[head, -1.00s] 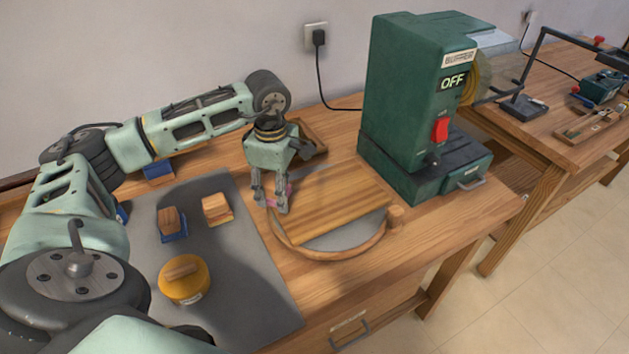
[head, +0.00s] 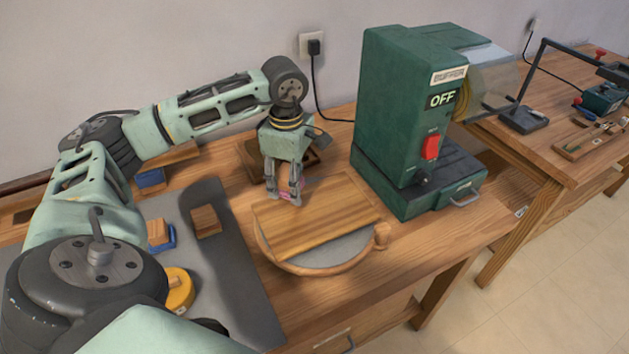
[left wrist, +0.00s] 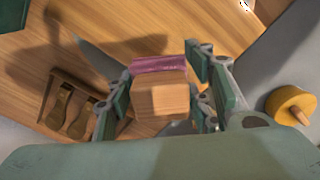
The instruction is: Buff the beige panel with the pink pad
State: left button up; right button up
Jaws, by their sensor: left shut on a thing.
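The beige panel (head: 325,220) is a flat wood-grained board lying in a round, wooden-rimmed grey holder on the bench. My left gripper (head: 284,195) points down at the panel's back left part. It is shut on the wooden block handle (left wrist: 160,100) of the pink pad (left wrist: 158,65). A little of the pad's pink shows between the fingers in the head view. The pad is at the panel's surface; I cannot tell whether it touches. My right gripper is not in view.
A green buffer machine (head: 405,120) marked OFF stands right of the panel. A grey mat (head: 225,270) at left carries wooden-topped blocks (head: 206,221) and a yellow round pad (head: 180,288). A wooden rack (left wrist: 70,110) stands behind the panel.

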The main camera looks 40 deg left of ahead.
aim_at(288, 172)
pick_arm(q)
jog(key=r, duration=0.1)
jog(key=r+p, duration=0.1)
jog(key=r, duration=0.1)
jog(key=shift+s+a, duration=0.15)
jog(key=shift+s, duration=0.05)
jog(key=shift+w+r+p, duration=0.1)
jog(key=shift+r+p, duration=0.25)
jog(key=shift+p, duration=0.05)
jog(key=shift+w+r, duration=0.1)
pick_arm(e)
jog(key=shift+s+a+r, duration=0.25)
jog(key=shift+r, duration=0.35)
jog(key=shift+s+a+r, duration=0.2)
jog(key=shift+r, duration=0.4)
